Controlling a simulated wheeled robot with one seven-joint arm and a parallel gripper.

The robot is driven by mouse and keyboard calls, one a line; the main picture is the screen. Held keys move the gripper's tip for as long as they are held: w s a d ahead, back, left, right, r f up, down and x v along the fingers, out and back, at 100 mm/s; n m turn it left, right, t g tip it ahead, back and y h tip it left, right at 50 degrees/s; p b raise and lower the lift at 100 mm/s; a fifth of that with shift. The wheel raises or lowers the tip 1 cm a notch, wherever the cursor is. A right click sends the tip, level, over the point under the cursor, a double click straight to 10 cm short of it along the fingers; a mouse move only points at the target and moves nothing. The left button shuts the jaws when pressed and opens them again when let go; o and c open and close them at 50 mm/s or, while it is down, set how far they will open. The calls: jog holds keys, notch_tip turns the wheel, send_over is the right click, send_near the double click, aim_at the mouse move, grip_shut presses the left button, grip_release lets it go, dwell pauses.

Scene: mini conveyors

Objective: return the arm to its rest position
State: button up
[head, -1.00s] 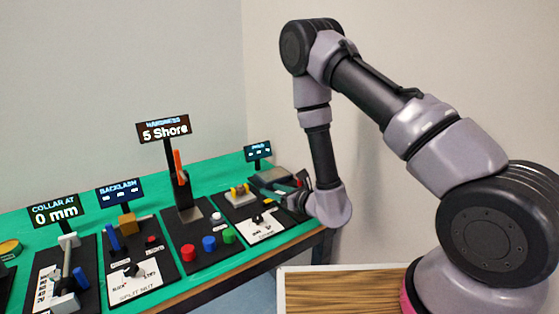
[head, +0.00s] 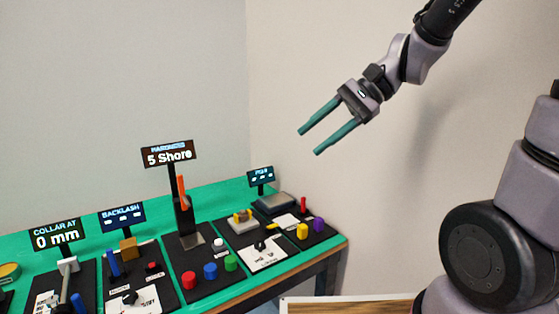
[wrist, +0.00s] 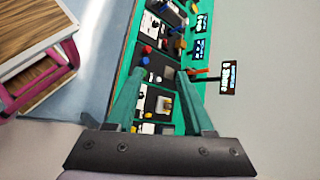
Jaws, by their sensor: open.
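My gripper (head: 308,142) is open and empty in the head view. It is raised in the air, to the upper right of the green bench (head: 215,192), with its two teal fingers pointing down to the left. My arm (head: 410,60) rises behind it and runs out of the top of the picture. In the wrist view my gripper's teal fingers (wrist: 158,92) are spread apart, with the bench between and beyond them and nothing held.
The bench carries a hardness stand (head: 184,205) reading 5 Shore, a collar sign (head: 57,235) reading 0 mm, a backlash sign (head: 122,216) and several coloured knobs. A wood-topped table (head: 350,307) stands in front. The air around my gripper is clear.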

jog(key=d+r+n+t+h, duration=0.1)
jog(key=d+r+t+h, duration=0.2)
jog(key=d, duration=0.5)
jog(key=s+d+r+n+t+h, duration=0.1)
jog(key=d+r+n+t+h, duration=0.1)
jog(key=d, duration=0.7)
jog(key=r+t+h, duration=0.1)
jog(key=t+h, duration=0.1)
jog(key=h, duration=0.1)
jog(key=shift+s+r+t, duration=0.25)
jog(key=shift+t, duration=0.15)
